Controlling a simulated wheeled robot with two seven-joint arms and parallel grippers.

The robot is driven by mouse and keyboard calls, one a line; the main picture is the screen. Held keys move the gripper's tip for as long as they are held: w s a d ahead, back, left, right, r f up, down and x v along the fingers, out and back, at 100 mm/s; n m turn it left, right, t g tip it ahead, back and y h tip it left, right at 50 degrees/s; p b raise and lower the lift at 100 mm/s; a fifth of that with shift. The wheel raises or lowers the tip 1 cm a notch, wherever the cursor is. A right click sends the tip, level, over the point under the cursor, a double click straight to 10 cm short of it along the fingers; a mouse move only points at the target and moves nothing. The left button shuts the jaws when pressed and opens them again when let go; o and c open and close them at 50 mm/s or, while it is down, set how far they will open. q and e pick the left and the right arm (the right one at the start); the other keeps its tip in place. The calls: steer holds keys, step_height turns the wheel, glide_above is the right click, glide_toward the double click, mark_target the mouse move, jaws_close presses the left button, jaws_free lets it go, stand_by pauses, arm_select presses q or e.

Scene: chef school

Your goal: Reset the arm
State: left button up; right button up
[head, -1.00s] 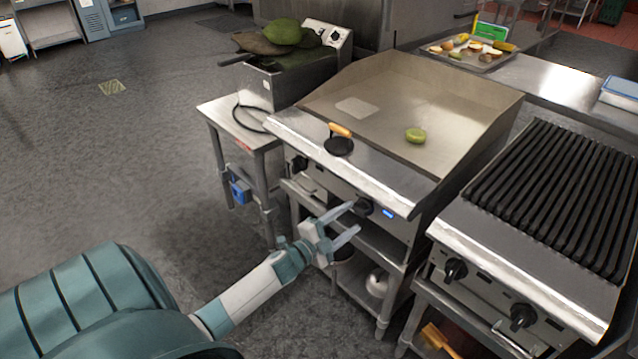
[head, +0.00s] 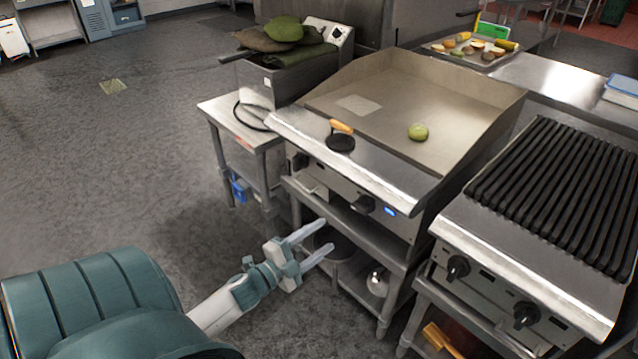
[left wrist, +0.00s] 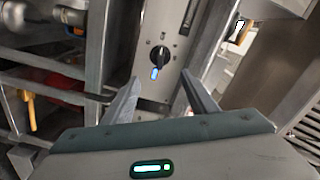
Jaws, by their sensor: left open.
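My left gripper (head: 326,241) is open and empty, in front of the griddle stand and below the level of the griddle's front panel. It is apart from the griddle (head: 420,90). In the left wrist view its two fingers (left wrist: 155,95) stand apart, with a griddle knob (left wrist: 159,55) and a small blue light seen beyond them. My right gripper is not in view.
A round green item (head: 418,132) and a press with a wooden handle (head: 341,139) are on the griddle. A grill (head: 560,190) stands to the right. A pot (head: 335,247) and a kettle (head: 378,281) are low under the griddle. The floor at left is clear.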

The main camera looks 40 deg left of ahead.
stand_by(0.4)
arm_select(q)
steer(key=s+d+f+n+g+y, duration=0.1)
steer(key=s+d+f+n+g, duration=0.1)
steer(key=f, duration=0.6)
steer(key=s+d+f+n+g, duration=0.2)
steer(key=s+d+f+n, duration=0.1)
steer(key=f, duration=0.5)
steer(key=s+d+f+n+g+y, duration=0.1)
steer(key=s+d+f+n+g, duration=0.1)
steer(key=f, duration=0.6)
steer(key=s+d+f+n+g+h, duration=0.1)
steer(key=s+d+f+n+g, duration=0.3)
steer(key=s+d+f, duration=1.3)
steer(key=f+g, duration=0.1)
steer(key=g, duration=0.1)
steer(key=shift+d+n+g+h, duration=0.2)
steer(key=shift+n+g+h, duration=0.1)
steer(key=shift+n, duration=0.1)
